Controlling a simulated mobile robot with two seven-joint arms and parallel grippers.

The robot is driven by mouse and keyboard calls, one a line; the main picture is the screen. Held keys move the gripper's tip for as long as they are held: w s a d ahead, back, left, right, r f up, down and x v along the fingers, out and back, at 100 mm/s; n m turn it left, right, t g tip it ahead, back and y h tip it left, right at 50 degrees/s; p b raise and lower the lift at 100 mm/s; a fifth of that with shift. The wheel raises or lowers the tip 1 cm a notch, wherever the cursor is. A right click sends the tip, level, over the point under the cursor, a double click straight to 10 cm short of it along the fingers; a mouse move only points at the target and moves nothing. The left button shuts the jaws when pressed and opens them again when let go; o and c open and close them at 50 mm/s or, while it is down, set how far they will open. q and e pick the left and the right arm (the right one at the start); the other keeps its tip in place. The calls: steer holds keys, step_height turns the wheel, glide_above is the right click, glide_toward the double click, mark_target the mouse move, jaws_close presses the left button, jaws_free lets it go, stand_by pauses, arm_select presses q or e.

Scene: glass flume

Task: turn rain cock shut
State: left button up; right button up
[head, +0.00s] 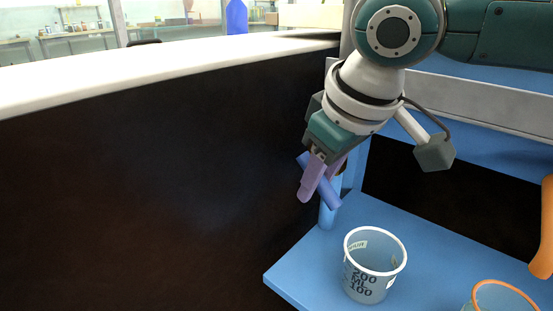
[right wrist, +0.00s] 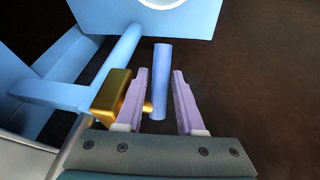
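The rain cock has a blue bar handle (head: 330,195) that slants down to the right in the head view, on a blue upright pipe (head: 327,216). In the right wrist view the handle (right wrist: 161,75) points away from me, with the brass cock body (right wrist: 112,97) just left of it. My right gripper (head: 318,188) is at the handle, its purple fingers apart. In the right wrist view the gripper (right wrist: 159,72) has one finger on each side of the handle, with a visible gap on each side. My left gripper is not in view.
A clear measuring beaker (head: 372,268) stands on the blue shelf (head: 300,268) below the gripper. An orange-rimmed cup (head: 505,284) and an orange curved thing (head: 545,230) are at the right edge. A dark panel with a white top edge (head: 160,72) fills the left.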

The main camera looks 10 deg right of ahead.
steer(key=shift+c, duration=0.3)
jaws_close()
stand_by(1.1)
